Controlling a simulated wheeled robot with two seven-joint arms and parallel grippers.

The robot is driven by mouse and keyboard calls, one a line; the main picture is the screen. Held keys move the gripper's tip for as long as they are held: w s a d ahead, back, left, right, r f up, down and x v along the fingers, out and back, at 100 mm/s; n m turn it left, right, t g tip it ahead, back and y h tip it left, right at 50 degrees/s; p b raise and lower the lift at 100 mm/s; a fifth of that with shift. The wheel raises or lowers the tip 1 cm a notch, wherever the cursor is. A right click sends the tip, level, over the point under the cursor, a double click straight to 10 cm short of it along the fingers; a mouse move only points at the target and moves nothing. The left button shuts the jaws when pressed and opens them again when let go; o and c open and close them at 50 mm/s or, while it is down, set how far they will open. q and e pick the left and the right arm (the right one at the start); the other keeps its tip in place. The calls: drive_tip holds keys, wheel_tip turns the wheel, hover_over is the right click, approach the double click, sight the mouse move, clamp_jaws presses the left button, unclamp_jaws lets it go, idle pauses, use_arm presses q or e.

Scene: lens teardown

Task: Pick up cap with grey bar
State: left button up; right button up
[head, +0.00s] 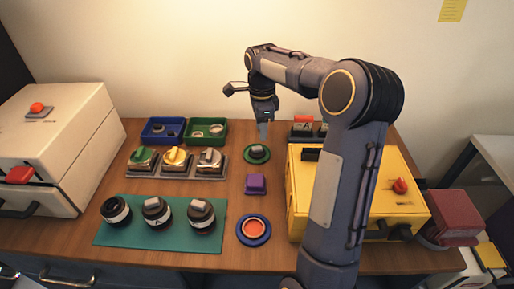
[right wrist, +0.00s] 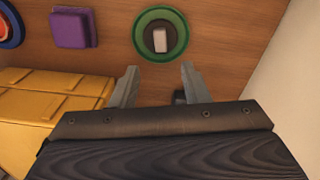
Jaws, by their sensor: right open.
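A small dark cap with a grey bar (head: 257,150) sits on a round green dish (head: 247,158) in the middle of the table. In the right wrist view the cap (right wrist: 150,42) lies inside the green ring of the dish (right wrist: 140,25), its light grey bar on top. My right gripper (head: 263,130) hangs above and just behind the dish, pointing down. In the right wrist view its two fingers (right wrist: 159,75) are apart with nothing between them, and the cap shows beyond the tips. My left gripper is not in view.
A purple block (head: 256,185) and a blue dish with a red-orange centre (head: 254,230) lie in front of the green dish. A yellow box (head: 300,205) stands to the right. Several lenses stand on a teal mat (head: 125,236) at the left. Green (head: 206,142) and blue bins (head: 149,139) sit behind.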

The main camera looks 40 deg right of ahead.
sight(260, 147)
wheel_tip(260, 147, down, 7)
drive_tip(key=shift+w+a+f, duration=0.1)
drive_tip(key=shift+w, duration=0.05)
drive_tip(key=shift+c, duration=0.4)
clamp_jaws()
